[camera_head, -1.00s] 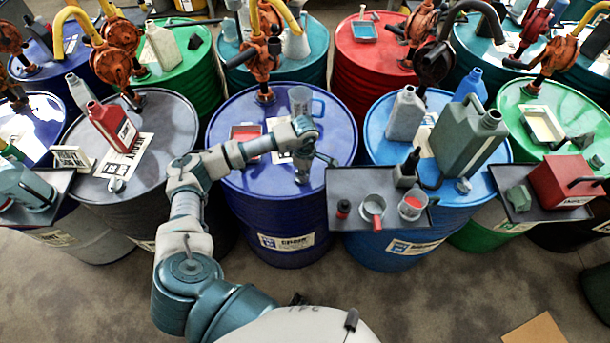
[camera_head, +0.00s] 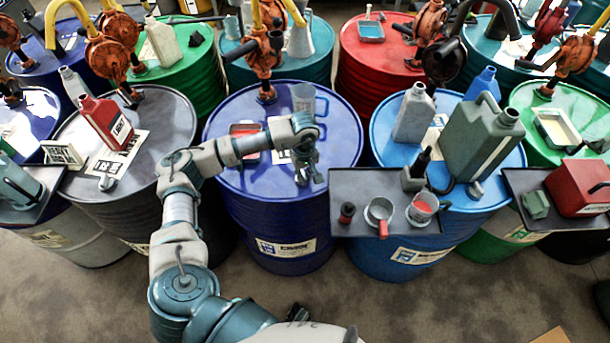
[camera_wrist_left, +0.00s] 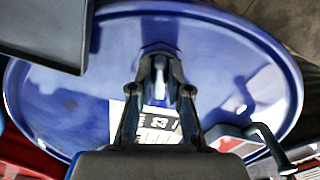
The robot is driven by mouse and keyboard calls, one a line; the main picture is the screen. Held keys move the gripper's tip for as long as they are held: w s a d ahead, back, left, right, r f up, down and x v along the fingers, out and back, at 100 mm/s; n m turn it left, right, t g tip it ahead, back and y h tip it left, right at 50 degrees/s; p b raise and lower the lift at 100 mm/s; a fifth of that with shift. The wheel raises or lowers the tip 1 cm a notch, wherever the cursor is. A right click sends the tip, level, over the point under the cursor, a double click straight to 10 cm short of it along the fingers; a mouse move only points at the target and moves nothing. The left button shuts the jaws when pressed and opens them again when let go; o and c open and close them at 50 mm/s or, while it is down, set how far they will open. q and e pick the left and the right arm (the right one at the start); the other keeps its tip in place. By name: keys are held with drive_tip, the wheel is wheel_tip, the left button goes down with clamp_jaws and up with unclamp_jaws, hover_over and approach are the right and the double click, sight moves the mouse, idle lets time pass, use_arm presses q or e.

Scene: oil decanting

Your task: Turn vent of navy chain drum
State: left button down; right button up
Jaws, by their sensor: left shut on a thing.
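The navy drum (camera_head: 285,215) stands in the middle of the front row, with a white label on its side. My left arm reaches over its lid from the left. My left gripper (camera_head: 305,178) points down at the near right part of the lid. In the left wrist view, its two fingers (camera_wrist_left: 160,78) are closed around a small pale grey vent (camera_wrist_left: 159,82) on the navy lid (camera_wrist_left: 75,105). The fingers hide most of the vent, so its angle is hard to tell. My right gripper is not in view.
A dark shelf with cups (camera_head: 350,185) lies close to the right. A black drum (camera_head: 170,110) stands left, a blue drum (camera_head: 385,120) right.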

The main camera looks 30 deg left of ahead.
sight(305, 176)
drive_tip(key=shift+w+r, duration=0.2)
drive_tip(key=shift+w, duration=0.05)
use_arm(q)
drive_tip(key=c, duration=1.1)
unclamp_jaws()
drive_tip(key=shift+d, duration=0.1)
drive_tip(key=shift+r, duration=0.1)
wheel_tip(305, 176, up, 12)
drive_tip(key=shift+f, duration=0.15)
